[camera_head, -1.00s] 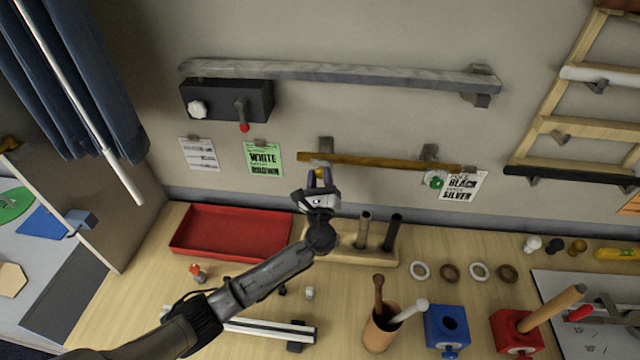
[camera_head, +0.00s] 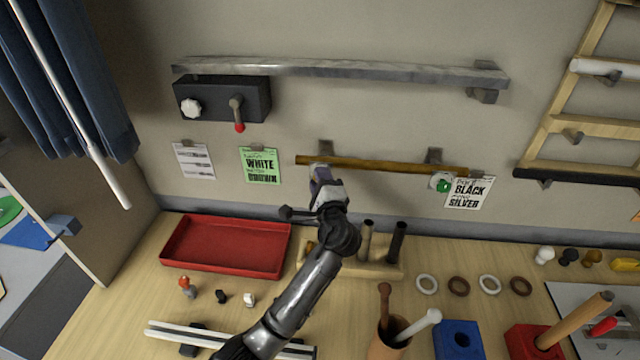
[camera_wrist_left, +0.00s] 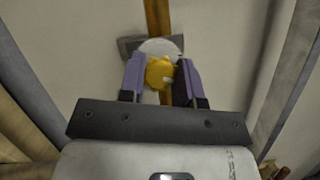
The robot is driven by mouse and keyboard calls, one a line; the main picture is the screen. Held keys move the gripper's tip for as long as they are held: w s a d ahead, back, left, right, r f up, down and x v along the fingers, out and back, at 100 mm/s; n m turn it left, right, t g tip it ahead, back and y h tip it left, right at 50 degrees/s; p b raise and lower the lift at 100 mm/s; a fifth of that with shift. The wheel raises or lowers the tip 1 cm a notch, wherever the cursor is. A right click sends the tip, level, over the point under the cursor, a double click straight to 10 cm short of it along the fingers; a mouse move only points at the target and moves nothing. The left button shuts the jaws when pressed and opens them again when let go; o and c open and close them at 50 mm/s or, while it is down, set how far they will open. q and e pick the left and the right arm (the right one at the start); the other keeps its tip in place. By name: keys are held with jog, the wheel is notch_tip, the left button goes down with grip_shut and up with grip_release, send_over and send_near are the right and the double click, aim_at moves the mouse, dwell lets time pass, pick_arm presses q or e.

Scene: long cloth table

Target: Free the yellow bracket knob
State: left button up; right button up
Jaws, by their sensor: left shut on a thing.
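The yellow knob (camera_wrist_left: 159,73) shows in the left wrist view, in front of the round white plate of the left bracket (camera_wrist_left: 160,47). My left gripper (camera_wrist_left: 162,80) is shut on the knob, one purple finger on each side. In the head view my left gripper (camera_head: 321,186) is up at the left end of the brown wooden rod (camera_head: 385,164) and hides the knob. The right bracket of the rod carries a green knob (camera_head: 444,185). My right gripper is in neither view.
A grey rail (camera_head: 340,69) and a dark box (camera_head: 215,100) with a white knob and a red-tipped lever are above. A red tray (camera_head: 225,248) and a wooden block with upright rods (camera_head: 385,270) stand below. Paper signs hang beside the rod.

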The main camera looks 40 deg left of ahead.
pick_arm(q)
jog(key=n+g+h, duration=0.1)
jog(key=n, duration=0.3)
jog(key=shift+n, duration=0.3)
jog(key=shift+n+g+h, duration=0.3)
jog(key=o, duration=0.9)
jog(key=b+v, duration=0.1)
jog(key=v, duration=1.1)
jog(key=shift+f, duration=0.1)
